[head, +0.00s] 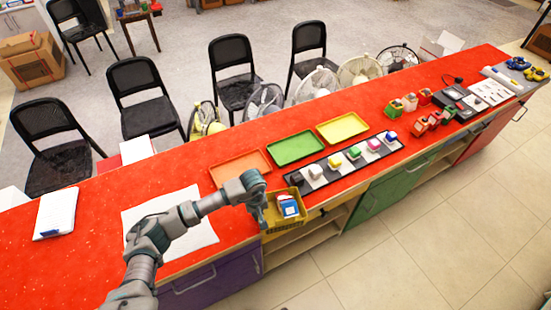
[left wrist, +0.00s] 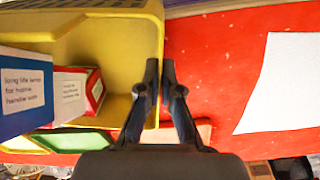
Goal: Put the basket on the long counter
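The yellow basket (head: 287,226) is at the front edge of the long red counter (head: 330,92) in the head view, partly overlapping the edge. I cannot tell whether it rests on the counter or hangs in front of it. It holds boxes with blue, red and white faces (head: 288,206). In the left wrist view the basket (left wrist: 105,45) fills the upper left, with the red counter (left wrist: 215,60) to its right. My left gripper (head: 263,215) is at the basket's left side. Its fingers (left wrist: 161,72) are close together around the basket's side wall. My right gripper is not in view.
Orange, green and yellow trays (head: 296,148) and a black strip with several small blocks (head: 349,162) lie behind the basket. A white sheet (head: 180,215) lies left on the counter. Bare red surface shows around the sheet. Black chairs (head: 143,97) and fans stand behind.

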